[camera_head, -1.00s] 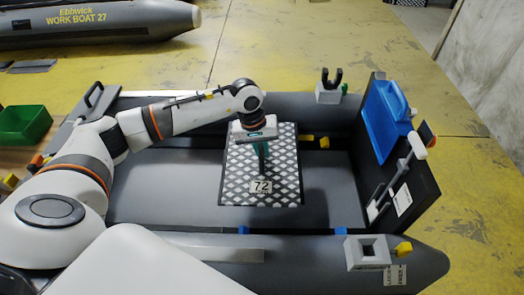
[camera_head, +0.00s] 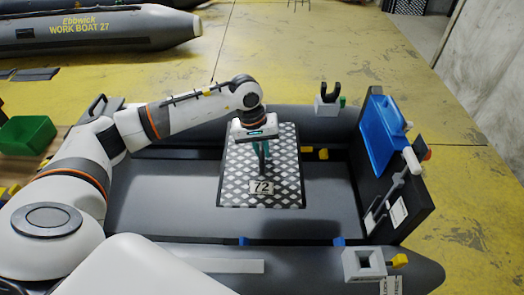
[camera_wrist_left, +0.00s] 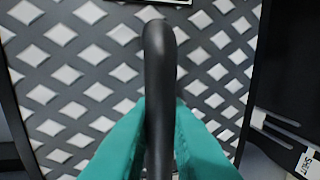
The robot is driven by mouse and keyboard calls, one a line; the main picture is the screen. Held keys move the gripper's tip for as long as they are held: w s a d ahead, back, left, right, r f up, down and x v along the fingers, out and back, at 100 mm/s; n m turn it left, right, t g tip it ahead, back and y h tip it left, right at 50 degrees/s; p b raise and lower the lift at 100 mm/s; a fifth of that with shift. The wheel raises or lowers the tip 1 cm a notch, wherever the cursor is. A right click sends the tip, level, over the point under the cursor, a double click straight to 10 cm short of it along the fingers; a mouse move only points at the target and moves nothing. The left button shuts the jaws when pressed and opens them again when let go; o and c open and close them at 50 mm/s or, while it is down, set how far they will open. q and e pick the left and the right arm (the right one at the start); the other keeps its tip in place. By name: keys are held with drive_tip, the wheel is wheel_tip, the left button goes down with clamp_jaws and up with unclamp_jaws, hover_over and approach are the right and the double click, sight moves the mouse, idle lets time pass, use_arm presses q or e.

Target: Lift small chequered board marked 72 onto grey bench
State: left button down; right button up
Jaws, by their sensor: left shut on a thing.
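The small chequered board marked 72 (camera_head: 285,178) is a black plate with pale diamonds and a 72 label at its near edge. It is inside the grey inflatable boat, over the floor; I cannot tell whether it touches the floor. My left gripper (camera_head: 262,157) is above its middle. In the left wrist view the teal fingers (camera_wrist_left: 160,135) are shut on the board's dark upright handle (camera_wrist_left: 158,50), with the diamond pattern (camera_wrist_left: 100,92) behind. A grey bench (camera_head: 215,265) may be the flat strip along the near tube. My right gripper is not in view.
A grey square socket block (camera_head: 363,264) sits on the near tube and a forked holder (camera_head: 327,103) on the far tube. A green bin (camera_head: 27,135) is at the left.

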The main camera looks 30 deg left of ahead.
sight(262, 147)
use_arm(q)
drive_tip(key=shift+r+p, duration=0.95)
drive_tip(key=shift+r, duration=1.3)
